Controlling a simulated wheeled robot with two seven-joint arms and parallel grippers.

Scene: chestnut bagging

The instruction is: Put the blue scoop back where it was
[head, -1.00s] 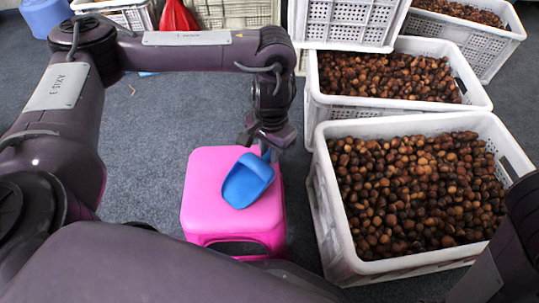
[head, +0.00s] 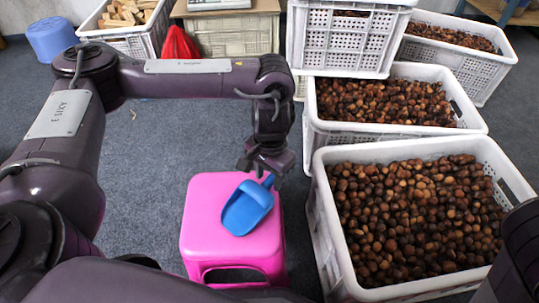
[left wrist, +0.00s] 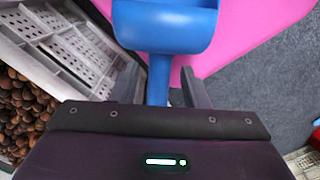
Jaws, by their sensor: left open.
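The blue scoop (head: 247,207) lies on the pink stool (head: 205,235), its handle pointing toward the stool's far right corner. My left gripper (head: 262,172) is just above the handle end. In the left wrist view the scoop's handle (left wrist: 158,80) lies between my left gripper's fingers (left wrist: 159,85), with a gap visible on both sides. The fingers are open. The far end of the handle is hidden by the gripper body. My right gripper is not seen; only a dark part of my arm shows at the right edge of the head view.
A white crate full of chestnuts (head: 322,220) stands right of the stool, with another chestnut crate (head: 318,130) behind it. A stacked white crate (head: 345,45) stands farther back. A red bag (head: 180,45) and a blue bucket (head: 52,38) are at the back left. Grey floor is clear left of the stool.

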